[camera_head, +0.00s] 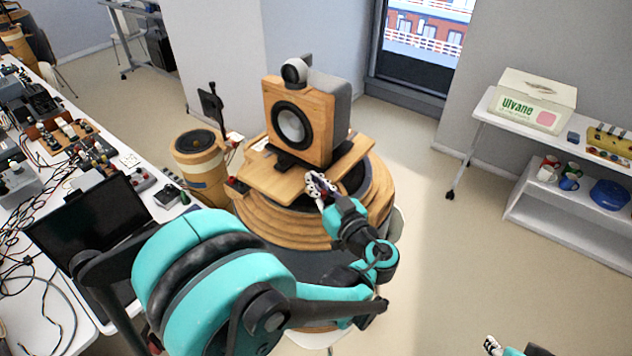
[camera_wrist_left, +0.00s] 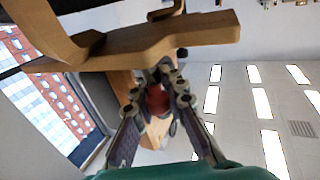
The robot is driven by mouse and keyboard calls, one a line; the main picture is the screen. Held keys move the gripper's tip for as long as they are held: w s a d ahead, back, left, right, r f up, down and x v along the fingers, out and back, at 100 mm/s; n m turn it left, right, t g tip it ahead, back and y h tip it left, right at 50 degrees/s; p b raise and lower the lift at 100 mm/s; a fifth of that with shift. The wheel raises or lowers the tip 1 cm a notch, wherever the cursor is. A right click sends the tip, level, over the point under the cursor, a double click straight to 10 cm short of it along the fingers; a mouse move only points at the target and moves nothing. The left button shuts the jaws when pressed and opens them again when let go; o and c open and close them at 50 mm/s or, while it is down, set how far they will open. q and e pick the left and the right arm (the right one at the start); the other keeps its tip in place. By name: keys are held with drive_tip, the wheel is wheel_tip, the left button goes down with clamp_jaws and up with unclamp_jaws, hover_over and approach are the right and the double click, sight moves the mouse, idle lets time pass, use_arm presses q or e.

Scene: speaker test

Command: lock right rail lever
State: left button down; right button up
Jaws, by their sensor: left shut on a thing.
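The wooden speaker (camera_head: 300,123) with its grey cone stands on a wooden board (camera_head: 262,181), on a round wooden stand (camera_head: 262,222). My left gripper (camera_head: 318,186) is at the board's front right edge. In the left wrist view its fingers (camera_wrist_left: 158,92) close around a small red piece (camera_wrist_left: 157,100), which I take as the right rail lever's knob. The fingers hide most of the lever, so its angle cannot be told. A similar red knob (camera_head: 232,182) shows at the board's left end. My right gripper (camera_head: 492,345) only partly shows at the bottom right, and its opening is unclear.
A wooden drum-like stand (camera_head: 199,160) is left of the speaker. A cluttered bench (camera_head: 197,208) with a dark screen (camera_head: 95,225) runs along the left. A white shelf (camera_head: 540,135) with a box (camera_head: 532,100) stands at the right. Floor between is clear.

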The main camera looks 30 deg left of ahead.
use_arm(q)
drive_tip(key=m+t+h, duration=0.2)
drive_tip(key=t, duration=0.1)
drive_tip(key=a+m+t+h, duration=0.1)
drive_tip(key=m+t+h, duration=0.2)
drive_tip(key=shift+p, duration=0.3)
drive_tip(key=m+t+h, duration=0.2)
drive_tip(key=h, duration=0.1)
drive_tip(key=m+h, duration=0.1)
drive_tip(key=h, duration=0.1)
drive_tip(key=shift+w+m+t, duration=0.25)
drive_tip(key=shift+m+t, duration=0.15)
drive_tip(key=shift+w+m+h, duration=0.1)
drive_tip(key=shift+m+h, duration=0.3)
drive_tip(key=shift+h, duration=0.3)
drive_tip(key=shift+d, duration=0.1)
drive_tip(key=c, duration=1.6)
unclamp_jaws()
drive_tip(key=shift+w, duration=0.1)
drive_tip(key=shift+r, duration=5)
